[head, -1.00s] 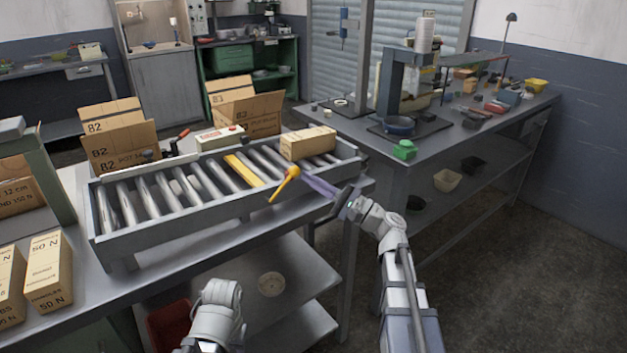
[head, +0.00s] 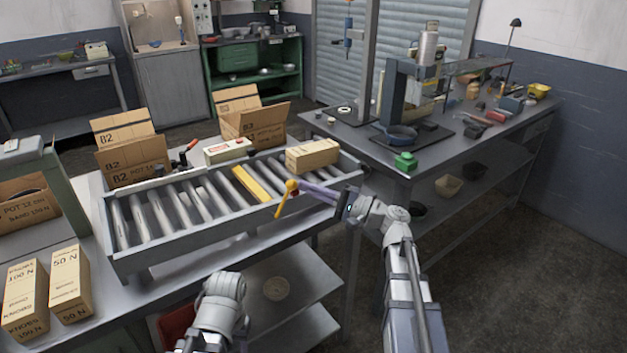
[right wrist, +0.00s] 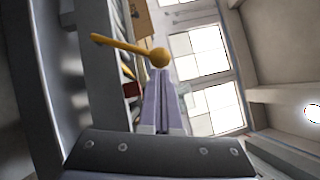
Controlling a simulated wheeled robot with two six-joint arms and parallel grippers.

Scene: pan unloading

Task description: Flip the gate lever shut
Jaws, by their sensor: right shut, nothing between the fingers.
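The yellow gate lever (head: 285,200) is on the near side of the roller conveyor (head: 190,240), towards its right end. Its round knob is at the top and its rod slants down to the left. A yellow bar (head: 250,184) lies among the rollers behind it. My right gripper (head: 302,188) is shut and empty, its purple fingertips at the knob's right side. In the right wrist view the lever (right wrist: 128,46) has its knob just beyond the shut fingertips (right wrist: 160,80); I cannot tell whether they touch. My left gripper is out of view.
A carton (head: 312,155) lies on the rollers' right end. Open boxes (head: 133,160) and a white box (head: 227,150) stand behind the conveyor. Two cartons (head: 70,283) stand at the near left. A side bench (head: 450,150) with a green object (head: 405,162) is to the right.

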